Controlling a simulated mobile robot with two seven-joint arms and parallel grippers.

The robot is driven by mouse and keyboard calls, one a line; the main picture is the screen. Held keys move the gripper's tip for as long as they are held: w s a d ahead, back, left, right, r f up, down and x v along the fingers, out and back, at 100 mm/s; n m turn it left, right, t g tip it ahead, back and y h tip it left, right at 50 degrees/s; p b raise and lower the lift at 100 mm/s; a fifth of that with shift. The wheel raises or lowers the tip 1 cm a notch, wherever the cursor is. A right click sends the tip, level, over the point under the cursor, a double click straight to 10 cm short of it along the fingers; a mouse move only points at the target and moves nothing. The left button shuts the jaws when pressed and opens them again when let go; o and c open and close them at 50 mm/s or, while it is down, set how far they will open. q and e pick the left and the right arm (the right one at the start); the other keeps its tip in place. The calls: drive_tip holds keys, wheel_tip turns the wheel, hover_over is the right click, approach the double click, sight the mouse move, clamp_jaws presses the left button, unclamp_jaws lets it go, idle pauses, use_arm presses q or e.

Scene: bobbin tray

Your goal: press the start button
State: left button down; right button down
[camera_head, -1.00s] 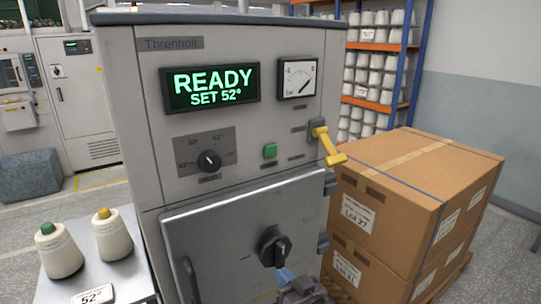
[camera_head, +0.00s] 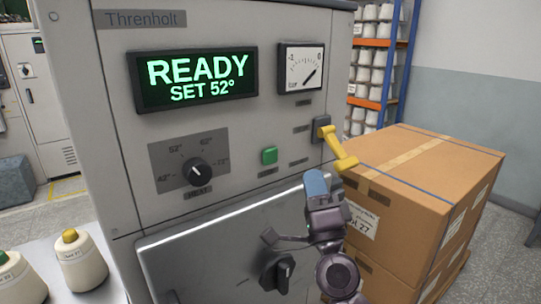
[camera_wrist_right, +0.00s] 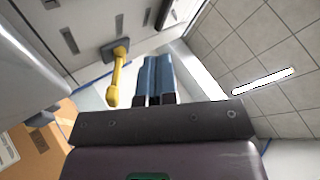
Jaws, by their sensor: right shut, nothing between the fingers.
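The display (camera_head: 196,79) reads READY SET 52°. My left gripper is not in view.
The yellow lever (camera_head: 338,150) sticks out close to my right gripper; it also shows in the right wrist view (camera_wrist_right: 117,80). A black dial (camera_head: 198,172) is left of the button. Below is the door with its black knob (camera_head: 277,272). Cardboard boxes (camera_head: 420,180) stand at the right.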

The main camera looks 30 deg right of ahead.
sight(270, 156)
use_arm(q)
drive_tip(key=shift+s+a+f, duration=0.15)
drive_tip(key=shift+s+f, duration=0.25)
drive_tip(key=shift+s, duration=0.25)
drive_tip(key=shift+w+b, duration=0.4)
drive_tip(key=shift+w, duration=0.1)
use_arm(e)
drive_tip(key=w, duration=0.8)
drive_tip(key=shift+w+a+h, duration=0.3)
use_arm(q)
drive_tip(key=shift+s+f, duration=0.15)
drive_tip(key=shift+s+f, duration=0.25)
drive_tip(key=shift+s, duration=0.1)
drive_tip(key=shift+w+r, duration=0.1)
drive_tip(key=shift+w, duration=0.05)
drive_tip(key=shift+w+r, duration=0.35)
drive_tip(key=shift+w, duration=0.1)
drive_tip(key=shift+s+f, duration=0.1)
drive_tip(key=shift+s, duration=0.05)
